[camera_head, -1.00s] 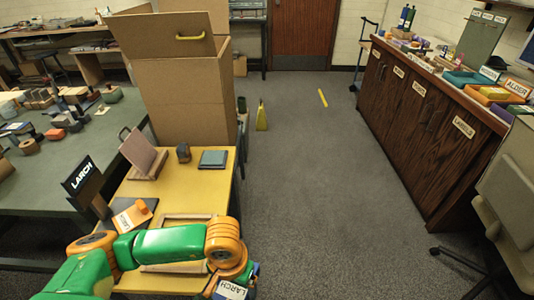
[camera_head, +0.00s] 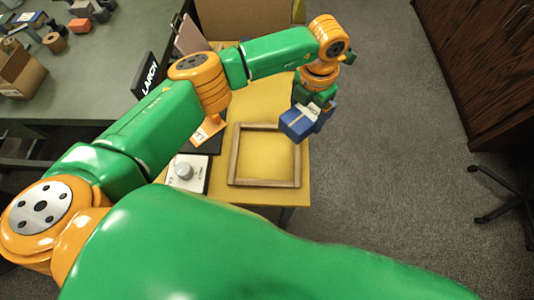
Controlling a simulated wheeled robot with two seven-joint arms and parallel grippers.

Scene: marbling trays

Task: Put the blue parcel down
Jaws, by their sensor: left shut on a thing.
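The blue parcel (camera_head: 297,124), a small box with a pale band, hangs in my left gripper (camera_head: 314,110). The gripper points down and is shut on the parcel. It is over the right edge of the yellow table (camera_head: 258,197), just beyond the upper right corner of a wooden frame (camera_head: 234,155) that lies flat on the tabletop. The frame's inside shows only yellow surface. I cannot tell exactly how high the parcel is above the table. My right gripper is not in view.
A black LARCH sign (camera_head: 150,77) stands left of the table's far part. A cardboard box (camera_head: 250,18) stands behind. Floor (camera_head: 390,150) right of the table is clear up to a chair base (camera_head: 505,208).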

